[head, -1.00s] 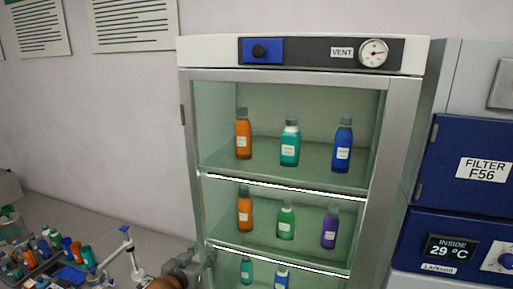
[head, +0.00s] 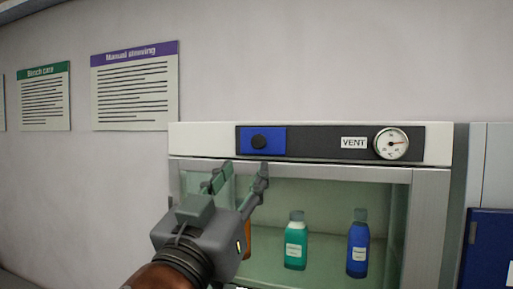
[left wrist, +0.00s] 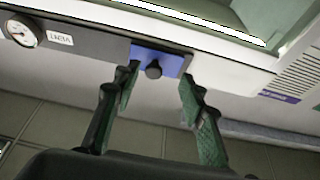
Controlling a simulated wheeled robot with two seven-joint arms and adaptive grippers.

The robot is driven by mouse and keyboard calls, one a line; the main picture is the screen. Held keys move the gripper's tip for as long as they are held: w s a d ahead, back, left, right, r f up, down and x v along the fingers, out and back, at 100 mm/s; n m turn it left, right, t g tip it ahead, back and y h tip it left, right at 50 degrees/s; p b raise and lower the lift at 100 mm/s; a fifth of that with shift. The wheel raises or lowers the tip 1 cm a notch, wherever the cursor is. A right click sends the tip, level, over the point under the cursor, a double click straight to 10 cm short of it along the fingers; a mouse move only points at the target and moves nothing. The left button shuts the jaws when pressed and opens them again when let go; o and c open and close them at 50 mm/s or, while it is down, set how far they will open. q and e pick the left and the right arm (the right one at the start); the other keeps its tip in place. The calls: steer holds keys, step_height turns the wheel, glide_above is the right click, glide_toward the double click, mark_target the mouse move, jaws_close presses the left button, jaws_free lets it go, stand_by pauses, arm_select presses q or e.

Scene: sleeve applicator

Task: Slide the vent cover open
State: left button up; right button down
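The vent cover (head: 275,141) is a small blue plate with a round black knob (head: 259,142). It sits at the left end of the dark strip along the cabinet's top front. My left gripper (head: 241,172) is open, just below the cover in the head view, with its fingers pointing up toward it. In the left wrist view the blue cover (left wrist: 172,61) and its knob (left wrist: 153,70) lie between and beyond the two spread fingertips (left wrist: 160,80). The fingers look apart from the knob. My right gripper is not in view.
A VENT label (head: 354,143) and a round dial gauge (head: 391,143) are to the right on the same dark strip (head: 310,143). Below, bottles stand behind the glass, including a teal one (head: 295,245) and a blue one (head: 358,250). A blue-fronted unit (head: 490,250) stands at right.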

mark_target(258, 143)
arm_select(q)
steer(key=w+r+p, duration=0.1)
steer(key=w+d+r+p, duration=0.1)
steer(key=w+r, duration=0.1)
steer(key=w+d+r+p, duration=0.1)
steer(key=shift+w+r+p, duration=0.2)
steer(key=shift+w+p, duration=0.05)
steer(key=shift+p, duration=0.15)
steer(key=shift+w+d+r, duration=0.1)
steer(key=shift+w+d, duration=0.05)
steer(key=shift+w, duration=0.35)
steer(key=shift+c, duration=0.4)
steer(key=c, duration=0.8)
jaws_close()
